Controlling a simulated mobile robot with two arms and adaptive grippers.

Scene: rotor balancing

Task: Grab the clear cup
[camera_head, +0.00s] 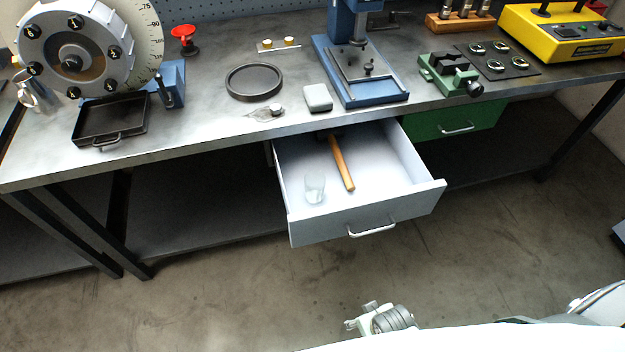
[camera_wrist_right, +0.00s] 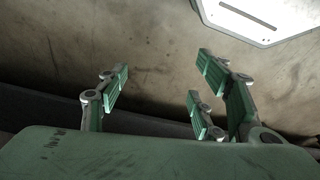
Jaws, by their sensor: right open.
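The clear cup (camera_head: 315,188) is a small see-through tumbler in the open white drawer (camera_head: 368,217), near its front left corner. It appears upright and stands left of a wooden handle (camera_head: 341,163). My right gripper (camera_wrist_right: 162,85) shows in the right wrist view with its green-padded fingers spread apart and nothing between them. The cup is not in that view. A grey jointed part of mine shows at the bottom of the head view, well in front of the drawer and apart from the cup. My left gripper is not in view.
The drawer hangs out below the workbench (camera_head: 215,135). A closed green drawer (camera_head: 480,122) is to its right. A black tray (camera_head: 110,122), a grey box (camera_head: 318,98) and a blue press (camera_head: 372,92) stand on the bench. The floor before the drawer is clear.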

